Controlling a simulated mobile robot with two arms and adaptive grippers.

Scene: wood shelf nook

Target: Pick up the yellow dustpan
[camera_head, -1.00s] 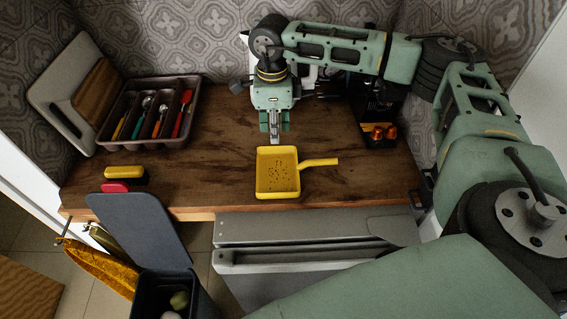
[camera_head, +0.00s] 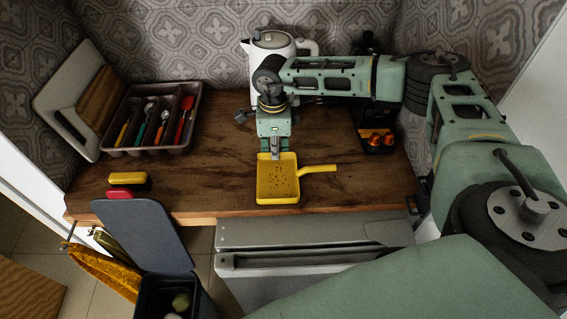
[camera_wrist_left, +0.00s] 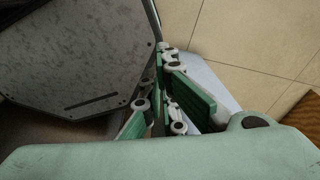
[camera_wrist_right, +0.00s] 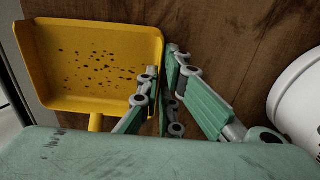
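The yellow dustpan (camera_head: 277,182) lies on the wooden counter near its front edge, with dark specks in its pan and its handle pointing right. In the right wrist view its pan (camera_wrist_right: 90,65) fills the upper left. My right gripper (camera_head: 276,155) is over the dustpan's back rim. In the right wrist view my right gripper (camera_wrist_right: 162,68) looks open, with its fingertips at the pan's side wall, apparently one on each side; contact is unclear. My left gripper (camera_wrist_left: 166,58) looks open and empty, away from the dustpan, and is out of the head view.
A white kettle (camera_head: 277,60) stands behind my right arm. A cutlery tray (camera_head: 157,117) and boards (camera_head: 78,95) are at the back left. A yellow-black brush or sponge (camera_head: 129,182) lies near the left front edge. An open-lidded bin (camera_head: 165,290) stands below.

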